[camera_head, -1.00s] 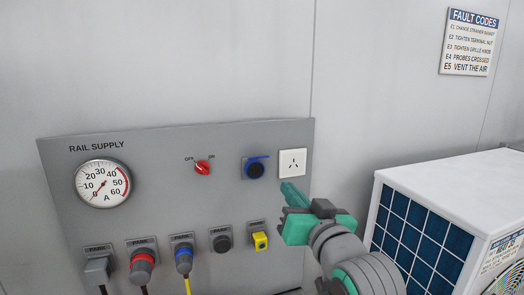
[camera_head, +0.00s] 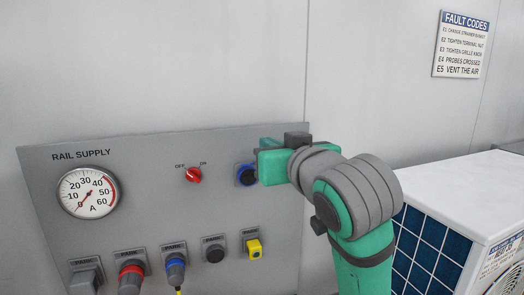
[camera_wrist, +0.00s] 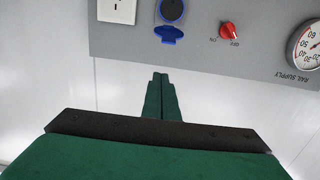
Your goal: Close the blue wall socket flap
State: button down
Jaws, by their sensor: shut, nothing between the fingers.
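The blue wall socket (camera_head: 246,175) sits on the grey panel, and its dark round opening is exposed. Its blue flap (camera_wrist: 168,34) stands open in the wrist view, on the socket edge nearest my fingers; that view is turned upside down. In the head view my gripper hides most of the flap. My gripper (camera_wrist: 160,76) is shut with nothing between its green fingers. In the head view its fingertips (camera_head: 268,143) are up and to the right of the socket opening. The wrist view shows the fingertips apart from the flap in the picture; I cannot tell the depth.
A white wall socket (camera_wrist: 117,10) is beside the blue one, hidden behind my gripper in the head view. A red rotary switch (camera_head: 194,175) and a gauge (camera_head: 87,193) are on the panel. Several parked plugs (camera_head: 175,264) are below. A white unit (camera_head: 462,205) stands at right.

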jog(key=w+f, duration=0.1)
jog(key=w+a+f, duration=0.1)
jog(key=w+f, duration=0.1)
jog(key=f, duration=0.1)
jog(key=shift+w+a, duration=0.15)
jog(key=shift+a, duration=0.2)
jog(key=shift+w+d, duration=0.1)
